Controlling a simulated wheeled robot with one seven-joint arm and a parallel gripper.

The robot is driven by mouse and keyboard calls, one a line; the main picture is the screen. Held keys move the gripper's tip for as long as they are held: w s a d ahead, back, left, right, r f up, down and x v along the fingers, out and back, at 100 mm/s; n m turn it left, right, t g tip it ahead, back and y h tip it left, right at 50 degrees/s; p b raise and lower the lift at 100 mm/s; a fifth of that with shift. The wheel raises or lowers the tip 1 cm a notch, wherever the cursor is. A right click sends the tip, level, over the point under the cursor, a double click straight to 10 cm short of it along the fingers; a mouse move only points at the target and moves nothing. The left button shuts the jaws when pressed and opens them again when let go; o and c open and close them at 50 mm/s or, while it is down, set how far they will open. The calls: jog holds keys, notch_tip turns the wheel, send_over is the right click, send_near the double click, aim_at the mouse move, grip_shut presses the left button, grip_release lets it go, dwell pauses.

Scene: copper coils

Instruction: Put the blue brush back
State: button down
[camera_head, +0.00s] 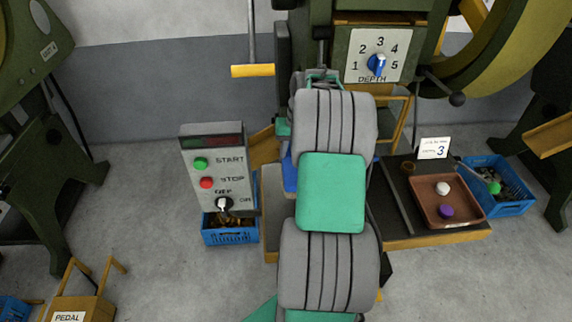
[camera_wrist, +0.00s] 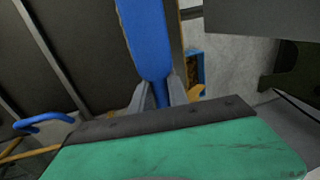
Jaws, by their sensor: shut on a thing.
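The blue brush (camera_wrist: 147,40) shows in the wrist view as a long blue shape running up from between my fingers to the top edge. My gripper (camera_wrist: 163,92) is shut on its lower end. The far end of the brush is out of the frame, and I cannot see its bristles. In the head view my own arm covers the middle of the picture and hides the gripper. A small blue patch (camera_head: 290,174) shows left of the arm there; I cannot tell what it is.
A control box (camera_head: 213,170) stands left of my arm, above a blue crate (camera_head: 230,236). To the right, a brown tray (camera_head: 478,222) holds a white and a purple piece, near another blue crate (camera_head: 512,208). A depth dial (camera_head: 377,64) is on the machine behind. A blue hook (camera_wrist: 42,123) shows at left.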

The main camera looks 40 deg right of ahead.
jog(key=w+d+f, duration=0.1)
jog(key=f, duration=0.1)
jog(key=w+d+f, duration=0.1)
jog(key=w+f, duration=0.1)
jog(key=w+d+f, duration=0.1)
jog(key=f, duration=0.1)
jog(key=shift+w+d, duration=0.1)
jog(key=shift+w, duration=0.15)
jog(key=shift+f, duration=1.75)
jog(key=c, duration=1.3)
grip_release()
jog(key=r, duration=0.4)
jog(key=s+d+r, duration=0.1)
jog(key=r, duration=0.7)
jog(key=shift+s+d+p, duration=0.2)
jog(key=shift+d+p, duration=0.1)
jog(key=shift+d, duration=0.1)
